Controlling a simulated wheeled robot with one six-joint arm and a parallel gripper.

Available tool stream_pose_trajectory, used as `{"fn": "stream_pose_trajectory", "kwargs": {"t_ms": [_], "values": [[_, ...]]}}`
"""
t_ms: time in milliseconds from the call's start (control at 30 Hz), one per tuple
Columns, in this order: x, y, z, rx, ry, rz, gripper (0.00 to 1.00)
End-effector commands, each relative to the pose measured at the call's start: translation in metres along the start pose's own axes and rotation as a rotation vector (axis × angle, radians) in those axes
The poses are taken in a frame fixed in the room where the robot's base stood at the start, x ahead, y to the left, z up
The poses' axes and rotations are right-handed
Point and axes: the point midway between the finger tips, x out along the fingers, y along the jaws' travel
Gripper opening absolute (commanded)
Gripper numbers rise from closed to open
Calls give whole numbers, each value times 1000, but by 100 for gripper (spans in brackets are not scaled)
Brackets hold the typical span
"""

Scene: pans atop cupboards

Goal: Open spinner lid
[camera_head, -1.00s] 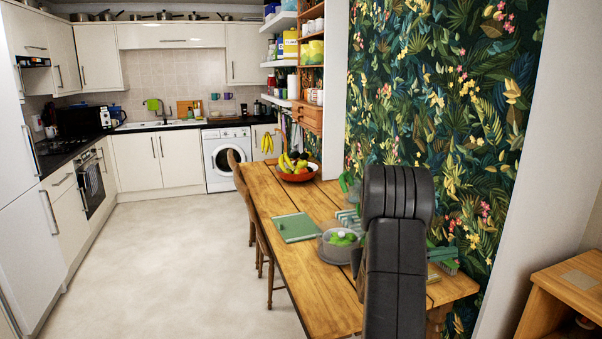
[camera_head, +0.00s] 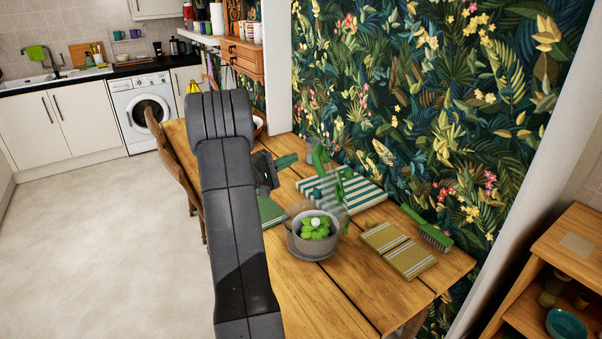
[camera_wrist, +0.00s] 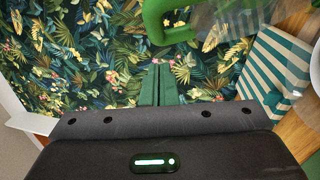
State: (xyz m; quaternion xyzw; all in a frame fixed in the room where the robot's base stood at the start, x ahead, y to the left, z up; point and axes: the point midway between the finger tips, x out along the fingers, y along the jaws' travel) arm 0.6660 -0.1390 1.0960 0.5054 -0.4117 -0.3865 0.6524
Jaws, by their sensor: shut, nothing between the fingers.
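The spinner (camera_head: 312,245) stands on the wooden table, with a grey body and a green piece with a pale knob visible at its top. A clear cover seems to be over it, but its edges are hard to make out. My gripper (camera_head: 287,160) is above the table, behind and left of the spinner in the head view, apart from it. In the wrist view its green fingers (camera_wrist: 158,84) are together and empty, facing the leafy wallpaper. A pale round rim at the right edge of the wrist view cannot be identified surely.
A clear jug with a green handle (camera_head: 320,157) stands behind the spinner; the handle also shows in the wrist view (camera_wrist: 152,20). The table's front is clear.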

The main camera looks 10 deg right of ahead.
Motion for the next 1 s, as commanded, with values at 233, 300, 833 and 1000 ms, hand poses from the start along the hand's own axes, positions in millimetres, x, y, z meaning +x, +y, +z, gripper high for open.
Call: {"fn": "stream_pose_trajectory", "kwargs": {"t_ms": [233,300,833,1000], "values": [[27,2,23,0,-1,-1,0],[30,1,26,-1,0,0,0],[34,0,30,5,-1,-4,0],[40,2,37,33,-2,-29,0]]}}
